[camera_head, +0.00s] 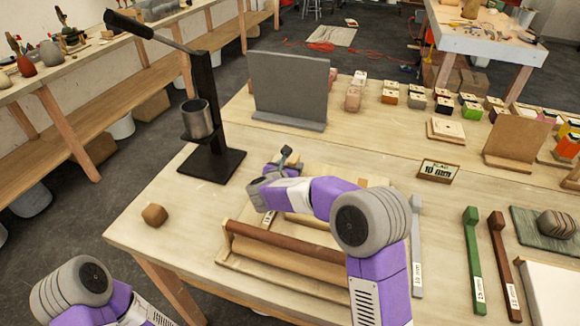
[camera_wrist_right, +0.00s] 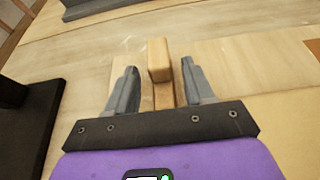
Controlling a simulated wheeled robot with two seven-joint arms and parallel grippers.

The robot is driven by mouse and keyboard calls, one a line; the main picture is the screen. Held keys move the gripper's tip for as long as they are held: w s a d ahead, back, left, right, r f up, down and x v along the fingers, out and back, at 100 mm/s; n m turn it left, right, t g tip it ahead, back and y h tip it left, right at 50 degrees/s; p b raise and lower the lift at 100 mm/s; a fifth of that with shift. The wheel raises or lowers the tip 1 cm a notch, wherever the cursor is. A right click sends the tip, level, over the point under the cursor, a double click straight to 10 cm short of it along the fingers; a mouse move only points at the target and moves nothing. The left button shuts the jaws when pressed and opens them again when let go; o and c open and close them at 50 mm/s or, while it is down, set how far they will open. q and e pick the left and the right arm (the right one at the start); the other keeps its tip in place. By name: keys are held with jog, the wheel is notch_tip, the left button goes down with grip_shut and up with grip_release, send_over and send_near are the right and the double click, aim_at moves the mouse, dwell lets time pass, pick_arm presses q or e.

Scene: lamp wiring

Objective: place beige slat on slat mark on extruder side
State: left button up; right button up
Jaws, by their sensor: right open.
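In the right wrist view, the beige slat (camera_wrist_right: 159,60) lies on the wooden table with its raised end block between my open right fingers (camera_wrist_right: 160,85). There are gaps on both sides of the block. In the head view, my right gripper (camera_head: 284,158) reaches over the table behind the roller frame, and my forearm hides most of the slat. The black extruder (camera_head: 208,130), with its lever and metal cup, stands to the left of the gripper. I cannot make out the slat mark. My left arm shows at the bottom left; its gripper is out of view.
A wooden frame with a brown roller (camera_head: 285,250) lies in front of my right arm. Grey (camera_head: 416,245), green (camera_head: 474,260) and brown (camera_head: 505,265) slats lie to the right. A grey upright board (camera_head: 290,88) stands behind. A small brown lump (camera_head: 155,214) sits front left, with clear table around it.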

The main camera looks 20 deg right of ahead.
jog(key=p+v, duration=0.2)
jog(key=v, duration=0.9)
jog(key=shift+s+a+r, duration=0.1)
jog(key=shift+s+a, duration=0.15)
jog(key=shift+s, duration=0.05)
jog(key=shift+r, duration=0.1)
